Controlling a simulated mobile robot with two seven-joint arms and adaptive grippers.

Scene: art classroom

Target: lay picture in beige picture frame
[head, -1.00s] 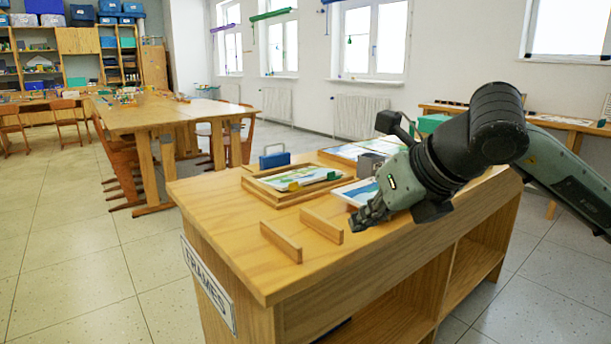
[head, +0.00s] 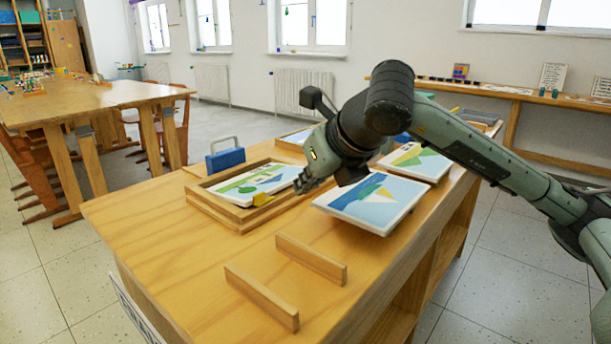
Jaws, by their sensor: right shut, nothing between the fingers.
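A wooden beige picture frame (head: 228,214) lies on the wooden cabinet top. A picture with white, green and blue shapes (head: 240,185) lies inside its outline; whether it is fully flat I cannot tell. A small yellow piece (head: 262,199) shows at the picture's near edge. My right gripper (head: 303,184) is shut and empty, its fingertips at the right end of the framed picture; contact is unclear. A blue, white and yellow picture (head: 350,200) lies to the right, under my wrist. My left gripper is out of view.
Another green and yellow picture (head: 428,163) lies farther right. A blue case with a handle (head: 226,159) stands behind the frame. Two wooden strips, one nearer (head: 262,297) and one farther (head: 311,259), stand in front. The top's left front is bare.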

